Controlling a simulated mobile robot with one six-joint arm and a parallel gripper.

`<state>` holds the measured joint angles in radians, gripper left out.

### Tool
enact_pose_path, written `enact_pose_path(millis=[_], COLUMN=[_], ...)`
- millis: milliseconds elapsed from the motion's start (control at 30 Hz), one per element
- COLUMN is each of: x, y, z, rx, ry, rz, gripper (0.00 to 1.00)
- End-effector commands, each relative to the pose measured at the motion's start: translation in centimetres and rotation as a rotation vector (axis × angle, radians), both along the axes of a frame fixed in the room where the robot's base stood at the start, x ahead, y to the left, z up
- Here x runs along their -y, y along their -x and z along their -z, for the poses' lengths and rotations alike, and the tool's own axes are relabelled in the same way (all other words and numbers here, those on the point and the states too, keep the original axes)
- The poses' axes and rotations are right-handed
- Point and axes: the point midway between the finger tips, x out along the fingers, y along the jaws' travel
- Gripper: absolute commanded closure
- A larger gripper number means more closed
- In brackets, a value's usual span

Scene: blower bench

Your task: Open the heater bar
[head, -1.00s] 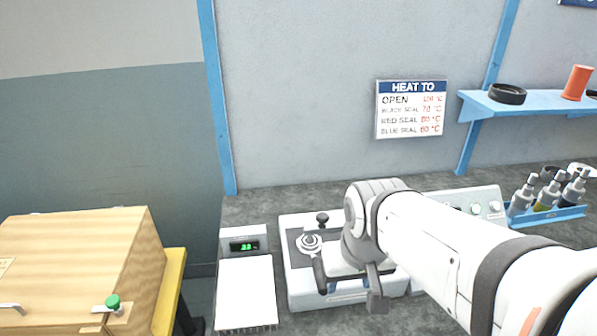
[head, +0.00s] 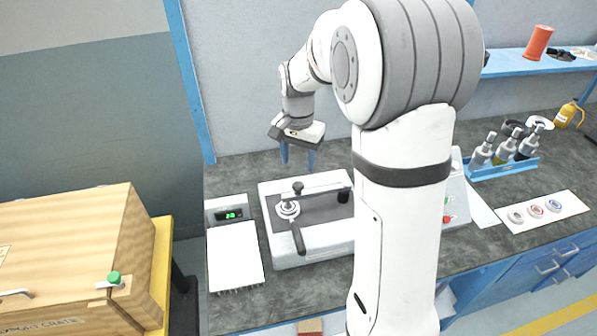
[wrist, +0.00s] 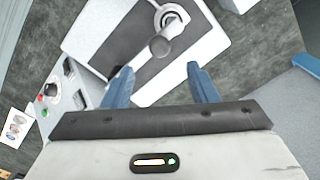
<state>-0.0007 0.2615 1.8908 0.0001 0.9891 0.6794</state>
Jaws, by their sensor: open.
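A white bench machine (head: 285,257) with a dark grey top plate stands in the middle of the bench. A round metal fitting (head: 288,209), a black knob (head: 298,187) and a black-gripped handle (head: 297,238) are on it; I cannot tell which part is the heater bar. My gripper (head: 298,162) points down, open and empty, above the machine's back edge, apart from the knob. In the wrist view, the open fingers (wrist: 161,82) appear below a dark round-ended grip (wrist: 160,46) and the metal fitting (wrist: 172,18).
A white unit with a green display (head: 235,250) stands left of the machine. A wooden crate (head: 75,250) is further left. A control box (head: 452,190), a blue bottle rack (head: 505,165) and a white card with rings (head: 543,212) lie right. A blue shelf (head: 540,62) is above.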

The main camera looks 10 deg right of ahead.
Motion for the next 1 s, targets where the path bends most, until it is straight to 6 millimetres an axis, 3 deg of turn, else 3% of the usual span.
enact_pose_path(millis=[433,800,1000], x=[-0.1,-0.1,-0.1], y=[0.1,0.1,0.1], z=[6.4,7.2,7.2], rx=[-0.003,0.000,0.000], ry=[0.000,0.000,0.000], rz=[-0.002,-0.004,-0.004], gripper=[0.47,0.47,0.63])
